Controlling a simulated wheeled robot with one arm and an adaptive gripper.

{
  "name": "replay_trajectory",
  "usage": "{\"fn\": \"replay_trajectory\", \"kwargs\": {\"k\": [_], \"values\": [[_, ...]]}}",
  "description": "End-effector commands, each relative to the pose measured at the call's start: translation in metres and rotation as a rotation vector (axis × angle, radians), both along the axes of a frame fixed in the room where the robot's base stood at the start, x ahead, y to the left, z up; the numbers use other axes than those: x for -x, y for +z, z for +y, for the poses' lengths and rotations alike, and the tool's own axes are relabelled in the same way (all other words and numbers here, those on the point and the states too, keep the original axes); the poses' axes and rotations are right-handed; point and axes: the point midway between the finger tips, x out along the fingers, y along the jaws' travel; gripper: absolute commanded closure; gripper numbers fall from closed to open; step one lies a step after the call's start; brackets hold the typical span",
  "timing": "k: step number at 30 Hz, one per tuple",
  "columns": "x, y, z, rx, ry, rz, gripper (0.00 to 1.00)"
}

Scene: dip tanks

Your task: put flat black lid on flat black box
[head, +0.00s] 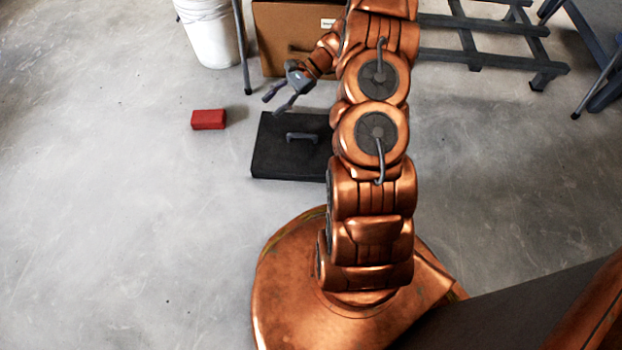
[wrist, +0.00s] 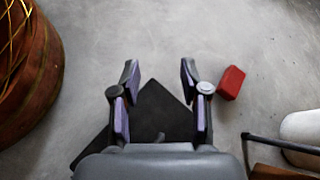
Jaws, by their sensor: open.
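The flat black lid (head: 272,140), with a grey bar handle (head: 301,137) on top, lies level over the flat black box (head: 285,174) on the floor. The lid looks seated on the box, but black on black hides the seam. My arm covers their right end. In the wrist view, the black lid (wrist: 155,105) shows between and below my fingers, with part of the handle at the palm's edge. My gripper (head: 276,103) is open and empty, above the floor by the far left corner of the lid. Its spread fingers also show in the wrist view (wrist: 160,72).
A red block (head: 208,120) lies on the floor left of the box. A cardboard box (head: 285,40), a white bucket (head: 210,35) and a dark metal rack (head: 480,42) stand behind. The floor at left is clear.

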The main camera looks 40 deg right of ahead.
Motion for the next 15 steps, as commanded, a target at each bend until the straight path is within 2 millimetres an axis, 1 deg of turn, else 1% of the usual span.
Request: {"fn": "replay_trajectory", "kwargs": {"k": [1, 3, 8, 12, 15], "values": [[0.003, 0.014, 0.013, 0.019, 0.044, -0.014, 0.55], [0.009, 0.029, 0.028, 0.044, 0.101, -0.029, 0.55], [0.029, 0.061, 0.061, 0.099, 0.232, -0.063, 0.55], [0.051, 0.085, 0.087, 0.149, 0.348, -0.090, 0.55], [0.068, 0.102, 0.103, 0.190, 0.430, -0.115, 0.55]]}}
